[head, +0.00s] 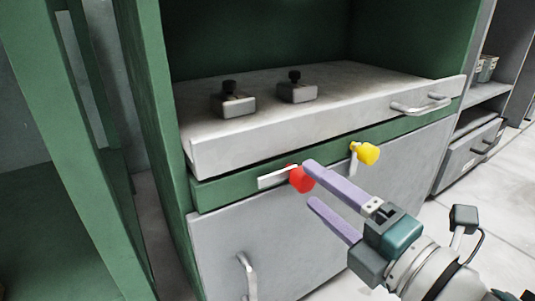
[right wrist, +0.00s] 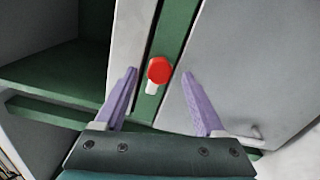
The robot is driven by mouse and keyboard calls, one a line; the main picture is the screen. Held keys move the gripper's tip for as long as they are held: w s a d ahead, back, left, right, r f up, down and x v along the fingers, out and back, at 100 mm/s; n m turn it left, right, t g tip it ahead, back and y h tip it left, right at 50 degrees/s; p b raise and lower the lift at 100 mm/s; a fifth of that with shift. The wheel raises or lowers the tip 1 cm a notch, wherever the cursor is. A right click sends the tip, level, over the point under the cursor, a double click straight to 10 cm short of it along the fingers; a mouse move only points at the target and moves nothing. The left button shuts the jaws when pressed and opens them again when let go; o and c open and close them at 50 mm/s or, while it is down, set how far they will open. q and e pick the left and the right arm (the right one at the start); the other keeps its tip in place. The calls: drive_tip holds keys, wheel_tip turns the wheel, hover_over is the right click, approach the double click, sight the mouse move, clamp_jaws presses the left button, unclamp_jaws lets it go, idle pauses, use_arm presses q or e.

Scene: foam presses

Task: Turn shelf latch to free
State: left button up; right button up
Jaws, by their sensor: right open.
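A latch with a red knob (head: 302,179) and a flat white lever (head: 275,177) sits on the green rail (head: 232,187) under the grey shelf; the lever lies along the rail. A second latch with a yellow knob (head: 368,153) is farther right on the rail, its pale lever pointing roughly downward. I cannot tell by marking which is the shelf latch. My right gripper (head: 310,184) is open and empty, its purple fingers pointing at the red knob. In the right wrist view the red knob (right wrist: 159,69) shows between the fingertips (right wrist: 158,76); contact cannot be told. My left gripper is out of view.
The grey sliding shelf (head: 250,140) carries two small blocks with black knobs (head: 233,100) and has a bar handle (head: 420,105). A grey door with a handle (head: 247,276) is below the rail. Green cabinet posts (head: 150,120) stand at left; open floor (head: 480,210) is at right.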

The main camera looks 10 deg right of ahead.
drive_tip(key=p+v, duration=0.2)
drive_tip(key=v, duration=0.5)
drive_tip(key=shift+s, duration=0.35)
drive_tip(key=shift+d+r, duration=0.1)
drive_tip(key=shift+r, duration=0.05)
